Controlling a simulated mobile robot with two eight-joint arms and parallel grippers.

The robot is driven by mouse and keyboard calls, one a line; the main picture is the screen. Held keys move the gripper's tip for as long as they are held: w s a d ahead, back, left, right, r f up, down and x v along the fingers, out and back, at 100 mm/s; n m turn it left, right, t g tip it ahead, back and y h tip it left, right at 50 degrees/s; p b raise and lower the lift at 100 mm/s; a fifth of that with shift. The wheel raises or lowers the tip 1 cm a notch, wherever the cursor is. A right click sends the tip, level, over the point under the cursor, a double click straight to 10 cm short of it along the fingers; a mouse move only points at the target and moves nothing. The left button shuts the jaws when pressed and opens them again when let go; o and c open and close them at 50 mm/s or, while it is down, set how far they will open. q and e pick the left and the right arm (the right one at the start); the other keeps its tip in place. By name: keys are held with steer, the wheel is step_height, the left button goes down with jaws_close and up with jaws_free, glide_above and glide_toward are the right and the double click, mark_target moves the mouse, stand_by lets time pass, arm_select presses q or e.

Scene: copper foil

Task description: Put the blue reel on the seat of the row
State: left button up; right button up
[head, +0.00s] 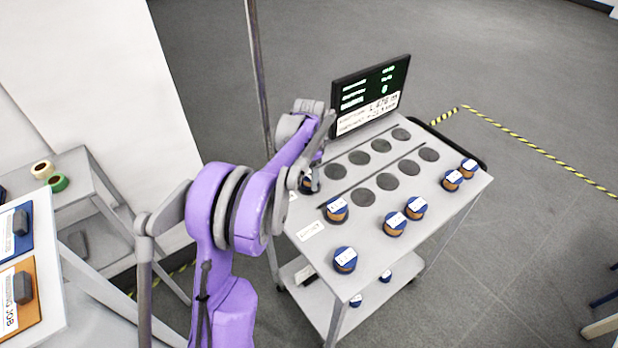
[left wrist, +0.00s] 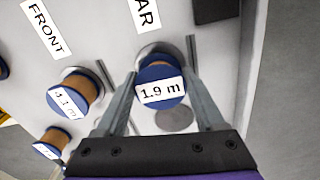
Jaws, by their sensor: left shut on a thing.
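My left gripper (head: 311,178) is over the near left end of the trolley top. In the left wrist view it is shut on a blue reel (left wrist: 160,73) with copper-coloured foil, labelled "1.9 m". The reel sits between the fingers beside a label ending in "AR" (left wrist: 146,14), at the end of the rear row. Whether it touches the surface I cannot tell. A dark round seat (left wrist: 174,119) shows just below it. In the head view the rear row has several empty dark seats (head: 359,158). My right gripper is not in view.
A blue-topped reel (head: 336,209) stands at the near end of the front row, by the "FRONT" label (left wrist: 45,28). Several more reels (head: 395,223) stand on the trolley's right side. A dark screen (head: 370,95) rises at the back. Thin bars (head: 371,170) edge the rows.

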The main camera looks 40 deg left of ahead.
mark_target(309, 174)
arm_select(q)
steer(key=shift+f, duration=0.5)
steer(key=shift+f, duration=0.2)
steer(key=o, duration=1.4)
steer(key=shift+c, duration=0.2)
steer(key=shift+r, duration=0.1)
step_height(309, 174, up, 12)
steer(key=s+d+r+n+t, duration=0.1)
steer(key=s+d, duration=0.3)
steer(key=d, duration=0.4)
steer(key=s+d+f+n+t, duration=0.2)
steer(key=s+d+f, duration=0.2)
steer(key=s+d, duration=0.3)
steer(key=s+d+f+n+t, duration=0.2)
steer(key=s+d+f, duration=0.2)
steer(key=s+d, duration=0.4)
steer(key=s, duration=0.4)
steer(key=shift+t+p, duration=0.3)
steer(key=shift+p, duration=0.05)
